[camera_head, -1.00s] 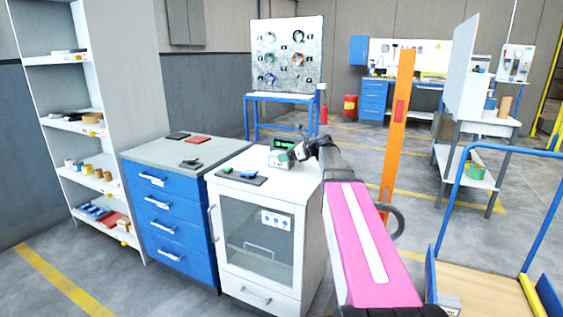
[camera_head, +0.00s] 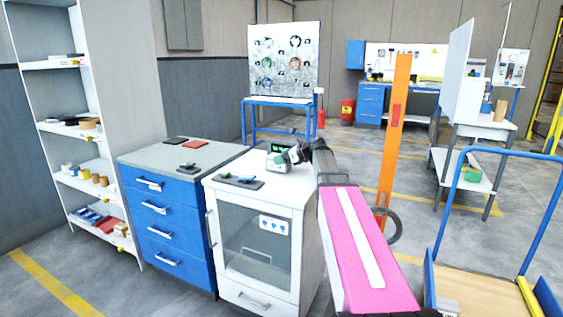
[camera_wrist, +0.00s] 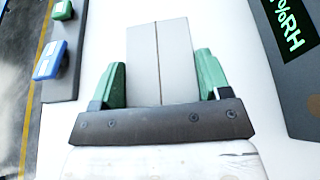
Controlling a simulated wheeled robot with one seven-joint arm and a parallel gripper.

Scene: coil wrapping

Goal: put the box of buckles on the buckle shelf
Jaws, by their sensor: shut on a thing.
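The box (camera_wrist: 157,60) in the wrist view is plain light grey with a seam down its middle. My gripper (camera_wrist: 160,78) has its two green fingers shut on the sides of this box. The white cabinet top (camera_wrist: 210,25) lies beneath; whether the box touches it I cannot tell. In the head view my gripper (camera_head: 286,157) is above the back of that cabinet top, small and partly mixed with the display device behind it. A white shelf unit (camera_head: 82,120) with several levels stands at the far left. I cannot read which level is for buckles.
A dark display device (camera_wrist: 298,50) is close at the right of my gripper in the wrist view. A dark tray (camera_wrist: 65,75) with blue and green pieces is at left. A blue drawer cabinet (camera_head: 165,215) stands between the shelf unit and the white cabinet (camera_head: 262,240).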

